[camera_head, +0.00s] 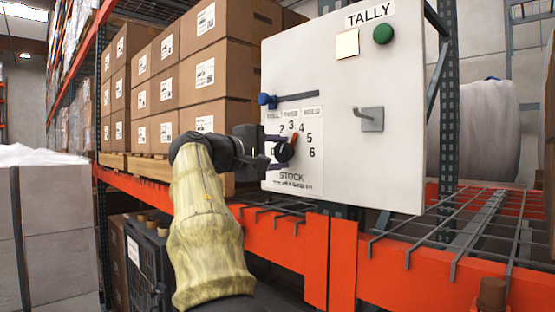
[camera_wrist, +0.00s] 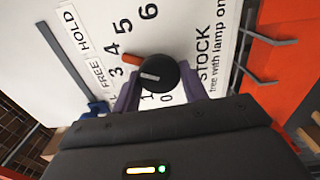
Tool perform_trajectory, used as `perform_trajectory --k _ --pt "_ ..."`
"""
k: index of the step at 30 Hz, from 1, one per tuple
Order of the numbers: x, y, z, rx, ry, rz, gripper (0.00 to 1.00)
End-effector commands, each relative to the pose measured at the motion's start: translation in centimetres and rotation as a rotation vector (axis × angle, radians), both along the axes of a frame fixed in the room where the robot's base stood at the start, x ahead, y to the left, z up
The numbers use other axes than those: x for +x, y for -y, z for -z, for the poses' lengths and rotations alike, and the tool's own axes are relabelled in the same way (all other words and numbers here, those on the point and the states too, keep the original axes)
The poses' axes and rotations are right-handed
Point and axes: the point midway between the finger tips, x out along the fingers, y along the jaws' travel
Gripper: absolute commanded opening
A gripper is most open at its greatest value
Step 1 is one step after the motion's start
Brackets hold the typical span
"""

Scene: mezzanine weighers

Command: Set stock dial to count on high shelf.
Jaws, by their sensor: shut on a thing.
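The stock dial (camera_head: 284,152) is a round black knob on a white panel, numbered 0 to 6, and shows large in the wrist view (camera_wrist: 160,74). Its orange pointer (camera_wrist: 131,60) lies between 3 and 4, seemingly nearer 4. My gripper (camera_head: 268,153) is shut on the dial, its purple fingers (camera_wrist: 160,92) on either side of the knob. The number 2 is mostly hidden in the wrist view. Several brown cartons (camera_head: 202,75) stand stacked on the rack shelf behind; I cannot tell their full count.
The panel has a blue slider knob (camera_head: 265,100) at its slot's left end, a pale yellow lamp square (camera_head: 347,44) that looks lit, a green button (camera_head: 383,34) and a grey hook (camera_head: 370,118). An orange rack beam (camera_head: 275,240) runs below. Wrapped cartons (camera_head: 55,210) stand at left.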

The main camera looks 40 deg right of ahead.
Motion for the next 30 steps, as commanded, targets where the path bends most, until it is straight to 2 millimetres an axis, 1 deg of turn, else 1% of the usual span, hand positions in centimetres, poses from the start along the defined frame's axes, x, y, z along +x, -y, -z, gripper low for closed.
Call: perform_trajectory --k 6,17,18,20,21,30 --pt "-0.03 -0.01 -0.03 0.002 0.044 0.000 0.20" --pt "-0.03 0.00 -0.05 0.004 0.047 0.001 0.20" --pt "-0.03 0.00 -0.04 0.004 0.046 0.001 0.49" --pt "-0.03 0.00 -0.04 0.004 0.046 0.001 0.61" --pt "-0.03 0.00 -0.03 0.004 0.046 0.001 0.64" --pt "-0.01 -0.15 0.02 0.005 0.046 0.000 0.64"
